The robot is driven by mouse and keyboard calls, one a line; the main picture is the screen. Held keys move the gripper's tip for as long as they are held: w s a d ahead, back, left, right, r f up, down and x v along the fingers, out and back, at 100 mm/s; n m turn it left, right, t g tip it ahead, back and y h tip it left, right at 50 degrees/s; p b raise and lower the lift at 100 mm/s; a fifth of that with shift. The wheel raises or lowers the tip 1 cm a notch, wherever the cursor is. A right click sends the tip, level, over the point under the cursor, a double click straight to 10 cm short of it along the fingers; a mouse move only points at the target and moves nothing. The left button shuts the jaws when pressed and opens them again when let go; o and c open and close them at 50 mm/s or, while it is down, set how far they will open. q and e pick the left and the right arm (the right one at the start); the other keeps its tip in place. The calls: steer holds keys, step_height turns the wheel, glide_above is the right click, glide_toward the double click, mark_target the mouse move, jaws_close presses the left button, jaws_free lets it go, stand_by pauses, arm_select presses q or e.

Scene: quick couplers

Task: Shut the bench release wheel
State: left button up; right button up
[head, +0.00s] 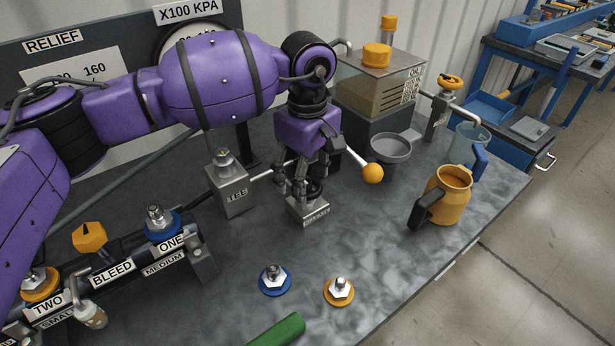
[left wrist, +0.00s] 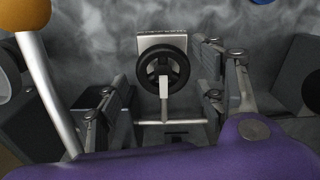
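A small black handwheel (head: 315,191) sits on a grey metal block (head: 309,213) with a label too small to read, on the bench. It is partly hidden behind my left gripper (head: 297,186) in the head view. In the left wrist view the black wheel (left wrist: 163,70) shows in full, with a pale bar or stem below its centre. My left gripper (left wrist: 165,85) points down over it, its fingers spread apart, one on each side of the wheel. No clear contact with the rim shows. My right gripper is in no view.
A lever with an orange ball (head: 372,173) stands close right of my gripper, and the TEE block (head: 230,190) close left. A grey bowl (head: 390,148), yellow jug (head: 448,196) and oil tank (head: 378,82) are at right. Blue (head: 275,281) and orange (head: 339,291) couplers lie in front.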

mark_target(308, 183)
arm_select(q)
step_height(308, 183, up, 12)
stand_by(0.7)
steer(key=shift+s, duration=0.1)
